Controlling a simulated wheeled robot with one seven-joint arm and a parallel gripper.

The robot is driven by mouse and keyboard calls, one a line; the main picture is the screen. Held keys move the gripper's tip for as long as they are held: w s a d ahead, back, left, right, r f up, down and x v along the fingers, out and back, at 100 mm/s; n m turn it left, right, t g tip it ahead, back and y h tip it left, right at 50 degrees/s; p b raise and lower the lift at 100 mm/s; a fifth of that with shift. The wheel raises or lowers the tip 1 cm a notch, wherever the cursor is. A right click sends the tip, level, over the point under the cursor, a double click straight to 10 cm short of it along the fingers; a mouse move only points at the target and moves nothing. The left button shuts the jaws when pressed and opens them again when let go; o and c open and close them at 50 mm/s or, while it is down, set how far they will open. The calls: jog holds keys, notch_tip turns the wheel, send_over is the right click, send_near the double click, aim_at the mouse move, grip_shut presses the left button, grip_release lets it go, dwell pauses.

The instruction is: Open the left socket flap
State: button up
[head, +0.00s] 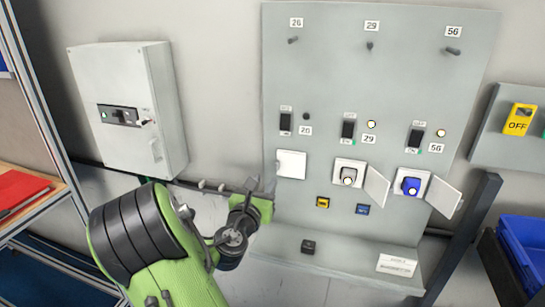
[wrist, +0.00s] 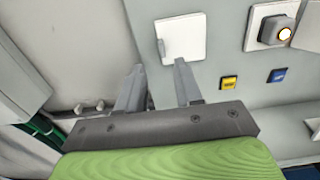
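The left socket flap (head: 291,164) is a white square plate, shut flat on the grey panel (head: 325,95). It also shows in the wrist view (wrist: 182,38), with a small grip on its left edge. My gripper (head: 268,186) is at the panel's left edge, just left of and below this flap. In the wrist view my gripper (wrist: 158,75) has its two fingers spread with nothing between them. The fingertips point toward the flap's lower left part. I cannot tell whether a finger touches it.
The middle socket (head: 347,177) and the right blue socket (head: 411,186) have their flaps swung open to the right. A yellow button (head: 323,202) and a blue button (head: 363,209) sit below. A grey cabinet (head: 128,110) hangs at left. A blue crate (head: 525,248) stands at right.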

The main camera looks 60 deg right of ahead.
aim_at(276, 165)
jog(key=d, duration=0.3)
jog(key=w+d, duration=0.1)
jog(key=d, duration=0.2)
jog(key=d+p, duration=0.1)
jog(key=d, duration=0.2)
jog(key=shift+w+f, duration=0.1)
jog(key=shift+w, duration=0.05)
grip_shut()
dwell(0.9)
